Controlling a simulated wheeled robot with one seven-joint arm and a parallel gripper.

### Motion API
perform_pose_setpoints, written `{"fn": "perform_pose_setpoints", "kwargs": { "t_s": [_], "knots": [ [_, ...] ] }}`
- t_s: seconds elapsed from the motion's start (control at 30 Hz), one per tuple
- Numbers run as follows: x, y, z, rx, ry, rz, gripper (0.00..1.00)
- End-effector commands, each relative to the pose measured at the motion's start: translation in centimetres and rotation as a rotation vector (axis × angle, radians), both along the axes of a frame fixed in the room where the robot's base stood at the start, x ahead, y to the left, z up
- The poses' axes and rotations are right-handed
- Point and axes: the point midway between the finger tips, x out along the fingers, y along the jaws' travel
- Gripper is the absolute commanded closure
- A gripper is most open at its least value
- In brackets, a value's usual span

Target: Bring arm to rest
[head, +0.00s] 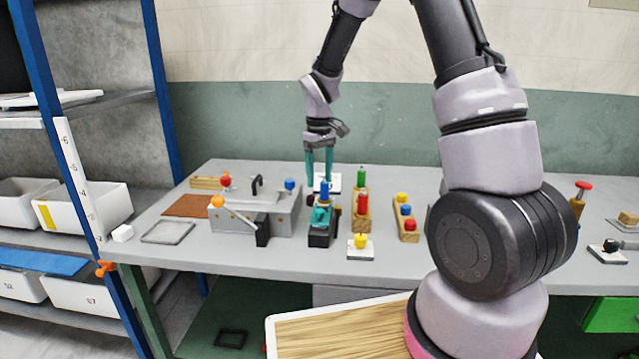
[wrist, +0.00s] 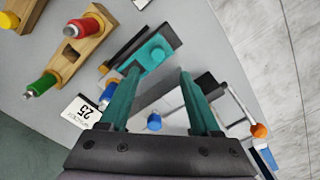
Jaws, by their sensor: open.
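My gripper (head: 319,165) has teal fingers and points down over the back middle of the grey workbench (head: 190,262). In the wrist view my gripper (wrist: 155,95) is open, and its two fingers stand apart with nothing held between them. A blue-topped piece (wrist: 154,121) shows in the gap, below the fingers. Another blue-topped piece (wrist: 107,97) is beside the left finger. My arm reaches up and over from the right side of the head view and hides part of the bench there.
A grey press box (head: 272,222) with a black handle stands left of the gripper. A teal and black clamp (head: 320,228) is in front of it. Wooden blocks with coloured knobs (head: 361,212) stand to the right. A shelf with white bins (head: 90,205) is at left.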

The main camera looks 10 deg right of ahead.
Motion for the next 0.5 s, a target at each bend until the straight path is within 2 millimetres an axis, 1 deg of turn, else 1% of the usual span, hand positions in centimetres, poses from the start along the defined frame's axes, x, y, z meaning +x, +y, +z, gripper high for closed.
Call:
{"fn": "perform_pose_setpoints", "kwargs": {
  "t_s": [0.27, 0.37, 0.47, 0.5],
  "knots": [
    [0.0, -0.1, 0.3, 0.001, -0.004, -0.004, 0.36],
    [-0.4, -0.5, 1.9, 0.011, -0.026, -0.032, 0.36],
    [-1.4, -1.4, 5.2, 0.03, -0.071, -0.096, 0.36],
    [-2.1, -1.8, 6.8, 0.042, -0.093, -0.13, 0.36]
  ]
}}
